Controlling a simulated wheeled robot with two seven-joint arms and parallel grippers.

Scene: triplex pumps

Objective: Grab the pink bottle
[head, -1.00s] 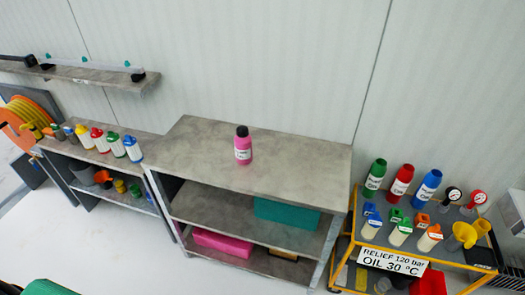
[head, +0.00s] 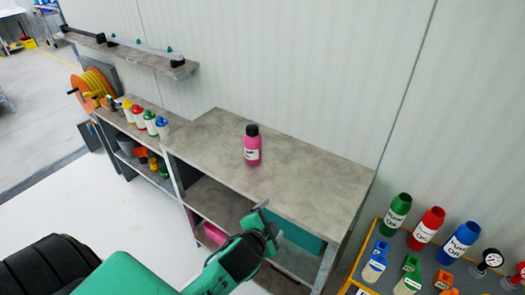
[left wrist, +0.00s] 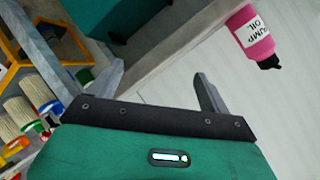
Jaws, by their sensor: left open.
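The pink bottle (head: 252,150) with a black cap and a white label stands upright on the grey top of the middle shelf unit (head: 215,135). In the left wrist view the pink bottle (left wrist: 253,38) shows upside down at the upper right, with "PUMP OIL" on its label. My left gripper (head: 270,221) is open and empty. It is in front of the shelf unit, nearer to me than the bottle and apart from it. Its two fingers (left wrist: 160,86) show in the left wrist view with nothing between them. My right gripper is not in view.
The shelf top around the bottle is bare. A teal box (head: 303,236) sits on the shelf below. A yellow cart (head: 368,258) with oil bottles stands at right. The wall (head: 310,70) is close behind.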

